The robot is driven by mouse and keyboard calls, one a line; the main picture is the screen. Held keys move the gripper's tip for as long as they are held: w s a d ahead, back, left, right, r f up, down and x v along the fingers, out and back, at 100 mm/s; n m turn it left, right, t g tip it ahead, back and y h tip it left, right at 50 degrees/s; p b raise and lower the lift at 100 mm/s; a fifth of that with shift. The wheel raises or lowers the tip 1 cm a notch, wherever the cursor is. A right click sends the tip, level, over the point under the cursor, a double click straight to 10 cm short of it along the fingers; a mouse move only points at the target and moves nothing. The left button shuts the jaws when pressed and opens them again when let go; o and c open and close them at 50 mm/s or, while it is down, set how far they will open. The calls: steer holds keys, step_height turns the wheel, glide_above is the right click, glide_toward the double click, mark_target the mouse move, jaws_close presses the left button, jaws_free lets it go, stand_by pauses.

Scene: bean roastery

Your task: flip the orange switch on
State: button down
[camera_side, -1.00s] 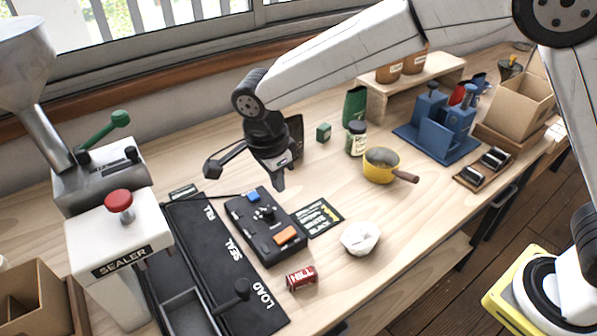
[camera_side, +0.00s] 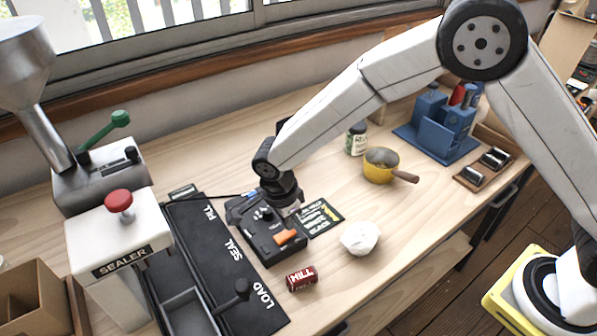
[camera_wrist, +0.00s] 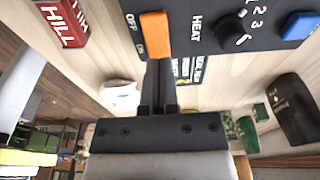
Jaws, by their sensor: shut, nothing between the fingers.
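The orange switch (camera_side: 286,237) sits at the near end of a black control box (camera_side: 268,245). In the wrist view the orange switch (camera_wrist: 156,33) lies between the OFF and ON labels on one side and HEAT on the other. Which way it is tipped I cannot tell. My gripper (camera_side: 297,217) is low at the box's right edge, beside the switch. In the wrist view my gripper's fingers (camera_wrist: 160,70) are together and empty, their tips close to the switch's edge by the ON label. Whether they touch it I cannot tell.
A black knob (camera_wrist: 232,35) and blue button (camera_wrist: 299,25) share the box.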

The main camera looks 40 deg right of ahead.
mark_target(275, 240)
steer(key=shift+d+f, duration=0.1)
steer(key=shift+f, duration=0.6)
steer(key=shift+d+f, duration=0.15)
steer(key=shift+f, duration=0.1)
steer(key=shift+a+r, duration=0.15)
steer(key=shift+a, duration=0.65)
steer(key=shift+r, duration=0.2)
step_height(275, 240, up, 14)
steer(key=a, duration=0.2)
steer(key=shift+f, duration=0.2)
stand_by(0.4)
